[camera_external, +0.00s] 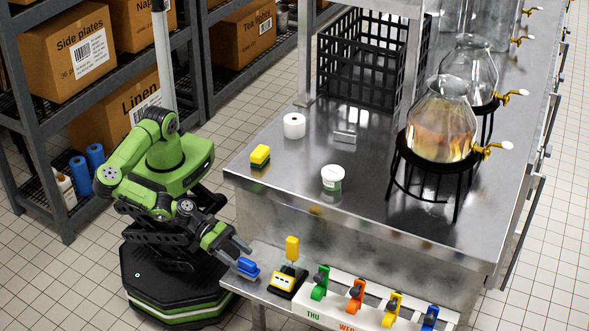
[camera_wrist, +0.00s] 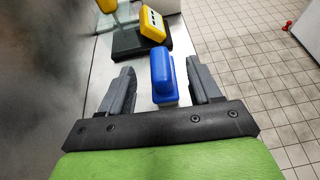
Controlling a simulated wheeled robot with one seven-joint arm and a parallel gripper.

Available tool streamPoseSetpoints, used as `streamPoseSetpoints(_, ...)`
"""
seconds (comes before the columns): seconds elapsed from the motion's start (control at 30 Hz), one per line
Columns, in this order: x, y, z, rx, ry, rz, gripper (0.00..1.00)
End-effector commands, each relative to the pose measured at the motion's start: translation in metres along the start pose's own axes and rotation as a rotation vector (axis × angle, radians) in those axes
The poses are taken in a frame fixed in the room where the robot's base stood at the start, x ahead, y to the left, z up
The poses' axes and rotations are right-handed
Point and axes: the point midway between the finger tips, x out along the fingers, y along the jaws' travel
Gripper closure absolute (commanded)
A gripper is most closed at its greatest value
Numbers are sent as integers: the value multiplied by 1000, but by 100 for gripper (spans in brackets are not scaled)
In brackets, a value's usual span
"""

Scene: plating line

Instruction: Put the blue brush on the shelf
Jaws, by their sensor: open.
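The blue brush (camera_external: 248,267) lies on the low steel ledge (camera_external: 262,255) at the front of the counter, near the ledge's left end. In the wrist view the blue brush (camera_wrist: 162,76) sits between and a little beyond my two fingers, with a pale lower part under its blue top. My gripper (camera_external: 238,256) is open and empty, its fingertips close to the brush. In the wrist view my gripper (camera_wrist: 162,85) has one finger on each side, with visible gaps to the brush. A dark shelving unit (camera_external: 40,130) stands behind my arm at the left; whether it is the task's shelf I cannot tell.
A yellow and black device (camera_external: 288,280) stands on the ledge just beyond the brush. Coloured clips (camera_external: 355,296) line a white strip to the right. On the counter are a yellow-green sponge (camera_external: 260,155), a white tub (camera_external: 332,178), a white roll (camera_external: 294,126) and glass dispensers (camera_external: 440,122).

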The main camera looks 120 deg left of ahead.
Motion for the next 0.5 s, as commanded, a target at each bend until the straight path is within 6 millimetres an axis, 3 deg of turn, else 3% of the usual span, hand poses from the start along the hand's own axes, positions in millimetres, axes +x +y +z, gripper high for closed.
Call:
streamPoseSetpoints(0.03,-18,-2,4,0,2,-3,37)
streamPoseSetpoints(0.2,-60,-1,3,2,2,-2,37)
streamPoseSetpoints(0.33,-78,-1,2,0,1,-2,37)
streamPoseSetpoints(0.5,-83,0,1,1,0,0,37)
